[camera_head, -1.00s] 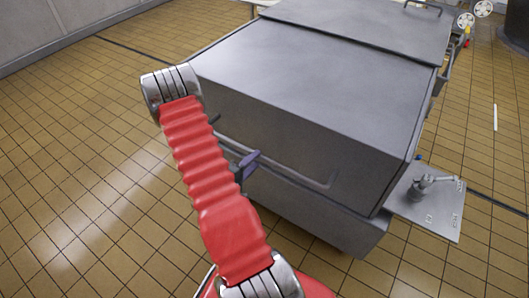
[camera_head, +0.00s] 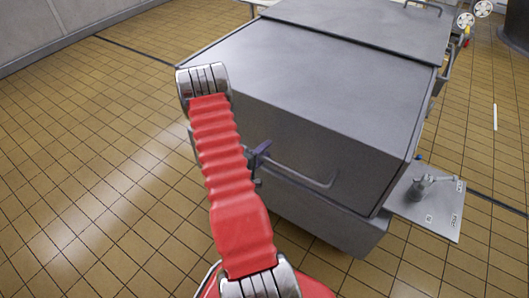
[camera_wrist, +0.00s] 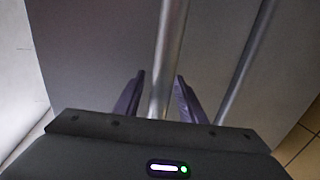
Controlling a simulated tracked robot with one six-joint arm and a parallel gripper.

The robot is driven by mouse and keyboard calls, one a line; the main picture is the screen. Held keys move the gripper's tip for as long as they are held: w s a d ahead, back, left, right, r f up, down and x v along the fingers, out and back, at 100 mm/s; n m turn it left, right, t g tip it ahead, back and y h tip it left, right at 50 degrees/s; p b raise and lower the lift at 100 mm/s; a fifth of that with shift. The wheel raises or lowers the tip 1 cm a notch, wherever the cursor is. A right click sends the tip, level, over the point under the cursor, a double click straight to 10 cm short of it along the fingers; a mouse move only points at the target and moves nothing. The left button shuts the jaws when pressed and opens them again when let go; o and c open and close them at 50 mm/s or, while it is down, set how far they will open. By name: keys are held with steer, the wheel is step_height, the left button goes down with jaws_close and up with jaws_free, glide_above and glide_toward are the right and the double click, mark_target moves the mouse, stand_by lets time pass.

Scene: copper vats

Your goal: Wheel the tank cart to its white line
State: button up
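The tank cart (camera_head: 300,80) is a large grey metal box with a lid, filling the upper middle of the head view. Its push handle (camera_head: 310,183) is a bar along the near side, partly hidden by my arm. My gripper (camera_head: 259,156) is at the left part of this bar. In the wrist view, my gripper (camera_wrist: 160,88) is open, its two dark purple fingers on either side of a bar (camera_wrist: 170,45), with a gap visible on the left. A short white line (camera_head: 495,117) lies on the floor at the right, apart from the cart.
A metal plate with a fitting (camera_head: 440,215) sticks out low at the cart's right. Two white round wheels (camera_head: 474,15) and a dark round column (camera_head: 516,25) stand at the far right. A grey wall (camera_head: 60,20) runs at the upper left. The tiled floor at left is clear.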

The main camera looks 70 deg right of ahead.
jaws_close()
stand_by(0.3)
